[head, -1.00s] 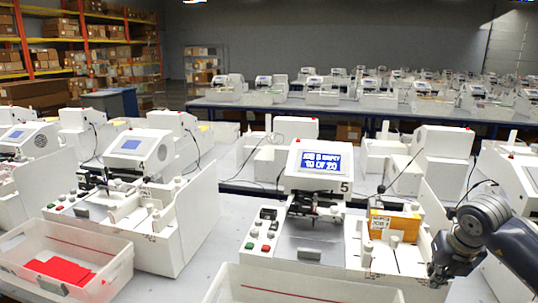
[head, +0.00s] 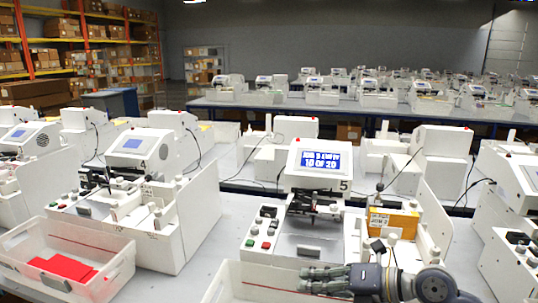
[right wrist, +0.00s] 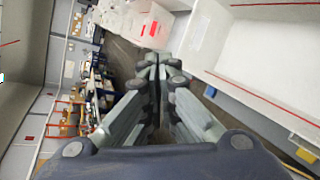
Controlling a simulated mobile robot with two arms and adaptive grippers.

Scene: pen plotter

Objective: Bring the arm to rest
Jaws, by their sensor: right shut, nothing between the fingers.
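My right gripper (head: 303,279) is shut and empty. It reaches in from the lower right with its fingers pointing left, in front of plotter 5 (head: 318,182) and over the clear bin (head: 232,284) at the bottom edge. In the right wrist view the two fingers of this gripper (right wrist: 152,64) meet at their tips with nothing between them. The left gripper is not in view. Plotter 5 has a lit blue screen (head: 321,160) with white text too small to read surely.
A yellow-orange box (head: 393,222) sits at the right side of plotter 5. At the left, a bin (head: 110,262) holding red sheets (head: 62,267) stands before plotter 4 (head: 142,146). Tall white panels divide the stations. Grey table (head: 205,266) shows between the bins.

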